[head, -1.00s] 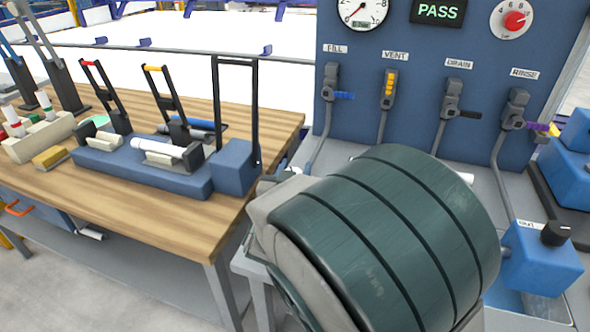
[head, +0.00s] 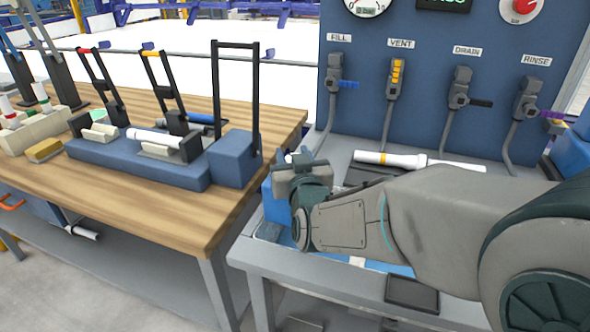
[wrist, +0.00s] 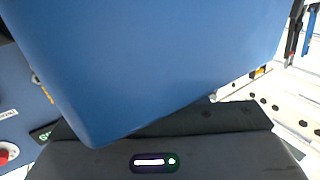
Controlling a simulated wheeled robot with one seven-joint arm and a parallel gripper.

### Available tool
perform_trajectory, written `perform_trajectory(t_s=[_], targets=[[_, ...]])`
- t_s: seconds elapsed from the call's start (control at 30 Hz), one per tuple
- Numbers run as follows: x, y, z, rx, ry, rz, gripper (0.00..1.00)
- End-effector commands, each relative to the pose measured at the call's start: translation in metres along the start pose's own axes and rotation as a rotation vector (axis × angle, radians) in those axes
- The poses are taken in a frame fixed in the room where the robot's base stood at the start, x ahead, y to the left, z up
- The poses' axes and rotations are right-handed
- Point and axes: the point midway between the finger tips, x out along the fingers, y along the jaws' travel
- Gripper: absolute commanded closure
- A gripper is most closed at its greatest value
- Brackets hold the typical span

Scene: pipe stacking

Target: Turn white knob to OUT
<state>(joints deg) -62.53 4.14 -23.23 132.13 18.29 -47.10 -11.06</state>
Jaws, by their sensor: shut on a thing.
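My gripper (head: 302,167) is at the left end of the grey bench, over a blue box (head: 276,212). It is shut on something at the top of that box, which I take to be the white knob. Only a small whitish bit shows beside the gripper, so the knob's pointing direction and any OUT mark there are hidden. In the wrist view a large blue surface (wrist: 150,60) fills the upper part, above the dark gripper body; the fingertips are not visible there.
A white pipe (head: 400,159) lies on the grey bench behind my arm. The blue panel (head: 425,110) holds the FILL, VENT, DRAIN and RINSE valves. The wooden table (head: 190,215) on the left carries a clamp fixture (head: 140,165) and a tall black frame.

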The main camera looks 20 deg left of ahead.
Motion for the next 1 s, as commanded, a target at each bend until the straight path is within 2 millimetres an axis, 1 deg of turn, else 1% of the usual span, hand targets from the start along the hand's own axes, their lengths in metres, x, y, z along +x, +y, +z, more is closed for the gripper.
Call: perform_trajectory(t_s=[0.03,0.5,1.0], targets=[[-0.0001,0.0023,0.0062,0.001,0.002,-0.02,0.84],[-0.0003,-0.0016,0.0045,-0.001,-0.001,-0.201,0.84],[-0.0007,-0.0042,0.0022,0.0,-0.006,-0.266,0.84]])
